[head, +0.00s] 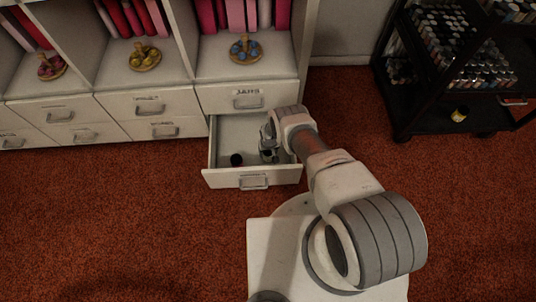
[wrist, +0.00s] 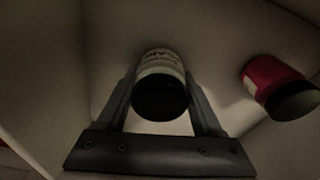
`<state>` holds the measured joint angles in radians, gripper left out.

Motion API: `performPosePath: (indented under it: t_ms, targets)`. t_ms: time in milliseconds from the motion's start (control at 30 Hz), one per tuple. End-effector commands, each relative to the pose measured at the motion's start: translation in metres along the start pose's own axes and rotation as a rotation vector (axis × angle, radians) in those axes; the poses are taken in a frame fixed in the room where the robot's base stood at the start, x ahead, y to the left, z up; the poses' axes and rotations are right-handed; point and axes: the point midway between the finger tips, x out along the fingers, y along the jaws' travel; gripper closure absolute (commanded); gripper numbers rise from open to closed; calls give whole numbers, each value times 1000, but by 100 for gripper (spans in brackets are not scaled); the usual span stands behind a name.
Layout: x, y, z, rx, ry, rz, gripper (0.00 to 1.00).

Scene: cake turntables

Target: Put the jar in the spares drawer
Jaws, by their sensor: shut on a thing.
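The jar (wrist: 160,68) has a pale label with dark print and a dark round end facing the wrist camera. My gripper (head: 267,152) is shut on it, with one finger on each side in the wrist view. The open lower drawer (head: 225,179) of the white cabinet is pulled out, and my gripper is down inside it. I cannot tell whether the held jar touches the drawer floor. In the head view my gripper mostly hides the jar.
A red jar (wrist: 270,82) lies in the same drawer, apart from the held one; it shows dark in the head view (head: 236,160). Closed drawers flank it at left and above. A black cart (head: 430,118) with a small yellowish jar (head: 459,114) low down stands right. Red carpet is clear in front.

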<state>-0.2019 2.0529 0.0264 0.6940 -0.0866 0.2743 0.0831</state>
Motion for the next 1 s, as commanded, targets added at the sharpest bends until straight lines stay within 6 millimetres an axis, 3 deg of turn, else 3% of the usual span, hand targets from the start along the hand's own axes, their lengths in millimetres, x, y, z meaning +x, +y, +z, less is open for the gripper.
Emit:
performPosePath:
  t_ms: [200, 233, 400, 767, 1000]
  targets:
    - [0, 0, -1, 0, 1, 0, 100]
    - [1, 0, 0, 0, 1, 0, 30]
    - [1, 0, 0, 0, 0, 0, 2]
    - [-4, 0, -1, 0, 0, 0, 2]
    - [-38, 0, -1, 0, -1, 0, 2]
